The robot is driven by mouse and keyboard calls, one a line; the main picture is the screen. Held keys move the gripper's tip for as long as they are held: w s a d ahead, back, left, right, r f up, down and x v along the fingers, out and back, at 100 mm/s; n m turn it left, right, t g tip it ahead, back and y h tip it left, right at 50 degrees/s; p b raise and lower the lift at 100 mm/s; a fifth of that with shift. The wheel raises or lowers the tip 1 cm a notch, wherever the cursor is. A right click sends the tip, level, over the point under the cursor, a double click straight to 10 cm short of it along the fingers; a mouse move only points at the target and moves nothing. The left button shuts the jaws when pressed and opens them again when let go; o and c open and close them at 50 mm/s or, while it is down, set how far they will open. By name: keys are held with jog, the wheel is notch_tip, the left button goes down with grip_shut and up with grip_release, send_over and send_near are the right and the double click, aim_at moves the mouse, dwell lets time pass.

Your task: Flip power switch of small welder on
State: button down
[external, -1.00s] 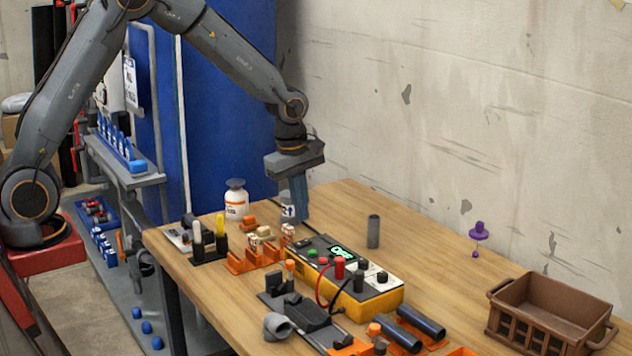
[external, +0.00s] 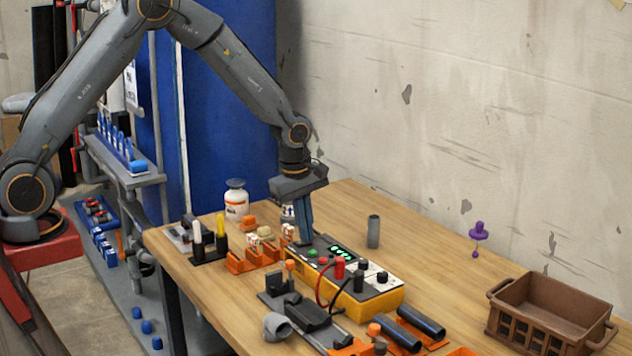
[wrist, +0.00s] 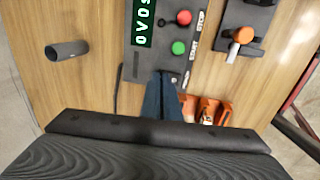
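The small welder (external: 372,302) is a yellow box with a dark top panel on the table. Its lit green display (wrist: 143,22) shows characters like "0V0S". A red STOP button (wrist: 184,17) and a green START button (wrist: 178,48) sit beside the display. My gripper (external: 305,241) points down at the panel's far-left end; its blue fingers are together with nothing visible between them. In the wrist view the fingertips (wrist: 162,76) overlap the panel's edge, near the START button. The power switch is not clearly visible; the fingers may hide it. I cannot tell whether they touch the panel.
Orange holders (external: 252,260) with small parts stand close left of the welder. A grey upright tube (external: 373,231) stands behind it. Black clamps (external: 297,310) and pipe pieces (external: 420,321) lie in front. A brown crate (external: 552,312) is at right.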

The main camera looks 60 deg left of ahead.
aim_at(298, 243)
jog(key=shift+s+f, duration=0.25)
jog(key=shift+s+p, duration=0.5)
jog(key=shift+s, duration=0.35)
jog(key=shift+r, duration=0.3)
notch_tip(298, 243, up, 14)
jog(key=s, duration=0.1)
jog(key=shift+s+f, duration=0.2)
jog(key=shift+s, duration=0.05)
jog(key=shift+w+d+r+b, duration=0.1)
jog(key=shift+w+r+b, duration=0.1)
jog(key=shift+w+b, duration=0.45)
